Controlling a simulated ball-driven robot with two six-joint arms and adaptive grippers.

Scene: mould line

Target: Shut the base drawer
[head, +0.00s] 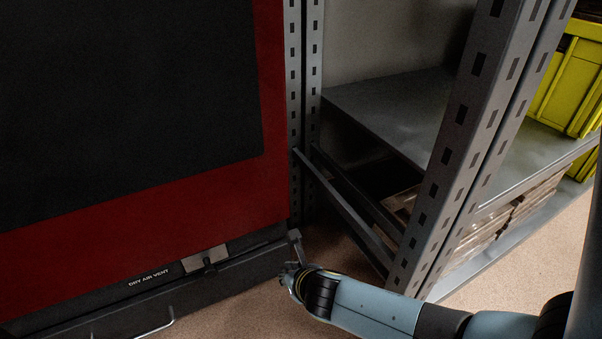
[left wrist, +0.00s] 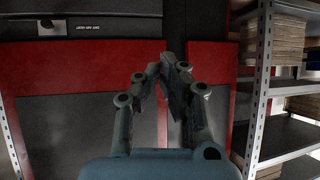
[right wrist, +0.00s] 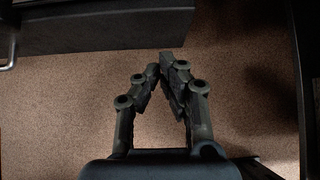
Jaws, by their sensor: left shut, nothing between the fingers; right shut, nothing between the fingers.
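The base drawer (head: 215,285) is the dark grey front low on the red machine, under the label "DRY AIR VENT". Its bar handle (head: 157,328) shows at the bottom edge of the head view. In the right wrist view the drawer (right wrist: 110,27) is a dark box at the top, with its handle at the left edge. How far out it stands I cannot tell. My right gripper (head: 293,250) is shut and empty, low by the drawer's right end; its fingertips (right wrist: 165,68) show over the floor. My left gripper (left wrist: 165,68) is shut and empty, before the machine's panels.
The red machine (head: 225,190) with its black panel fills the left. A grey shelf rack (head: 455,150) stands at the right, with a yellow crate (head: 572,80) on it. Bare brown floor (right wrist: 60,120) lies in front of the drawer.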

